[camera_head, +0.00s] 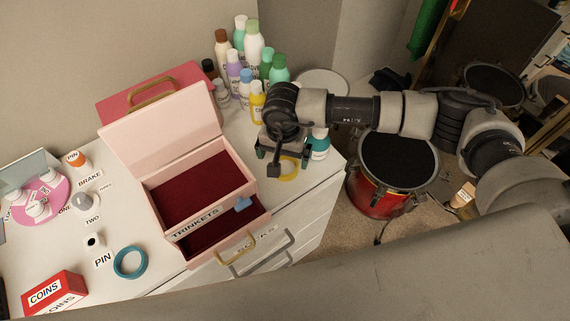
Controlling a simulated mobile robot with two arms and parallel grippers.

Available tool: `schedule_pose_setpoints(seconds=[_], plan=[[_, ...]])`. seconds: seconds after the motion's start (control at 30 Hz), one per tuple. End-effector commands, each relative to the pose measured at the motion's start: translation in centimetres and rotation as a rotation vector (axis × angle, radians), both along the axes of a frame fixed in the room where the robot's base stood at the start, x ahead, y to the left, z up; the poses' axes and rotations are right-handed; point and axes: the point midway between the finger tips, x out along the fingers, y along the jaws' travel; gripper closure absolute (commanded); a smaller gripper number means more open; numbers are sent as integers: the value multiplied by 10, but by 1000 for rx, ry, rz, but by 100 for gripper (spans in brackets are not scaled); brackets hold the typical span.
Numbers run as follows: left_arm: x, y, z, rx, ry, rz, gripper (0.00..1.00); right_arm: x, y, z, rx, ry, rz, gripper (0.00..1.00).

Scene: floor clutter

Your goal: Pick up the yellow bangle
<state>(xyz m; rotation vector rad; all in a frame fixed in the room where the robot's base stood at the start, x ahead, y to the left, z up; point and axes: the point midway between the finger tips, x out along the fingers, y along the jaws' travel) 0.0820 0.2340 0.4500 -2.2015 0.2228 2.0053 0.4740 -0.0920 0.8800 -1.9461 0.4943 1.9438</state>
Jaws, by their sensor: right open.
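The yellow bangle (289,179) lies on the white cabinet top (320,171), right of the pink trinket box (160,140) and close to the cabinet's front edge. My right gripper (284,163) is open and points down directly over the bangle. It covers the bangle's far side, and one dark finger shows at the bangle's left. I cannot tell whether the fingers touch it. My left gripper is not in view.
Several bottles (253,45) stand behind my right gripper, and a teal bottle (318,148) stands just right of it. The trinket box has an open lower drawer (262,216). A blue ring (117,262) lies at the left. A red drum (370,201) stands on the floor.

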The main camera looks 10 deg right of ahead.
Motion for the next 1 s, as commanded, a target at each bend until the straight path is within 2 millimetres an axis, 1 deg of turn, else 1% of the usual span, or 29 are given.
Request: schedule_pose_setpoints(seconds=[0.13,0.23,0.3,0.4,0.5,0.67,0.7,0.77,1.0], plan=[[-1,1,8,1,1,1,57,0,-1,-12,0,4,-3,0],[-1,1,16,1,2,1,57,2,-4,-28,0,6,-2,0],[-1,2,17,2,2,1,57,3,-4,-39,1,3,-2,0],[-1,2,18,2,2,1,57,3,-4,-49,1,3,-1,0],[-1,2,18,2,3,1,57,3,-4,-53,2,1,-2,0],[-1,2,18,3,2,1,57,3,-4,-53,2,1,-1,0],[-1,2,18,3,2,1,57,3,-4,-53,2,1,-1,3],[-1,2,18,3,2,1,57,3,-4,-53,2,1,-2,12],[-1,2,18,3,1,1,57,3,-4,-53,2,1,-2,49]])
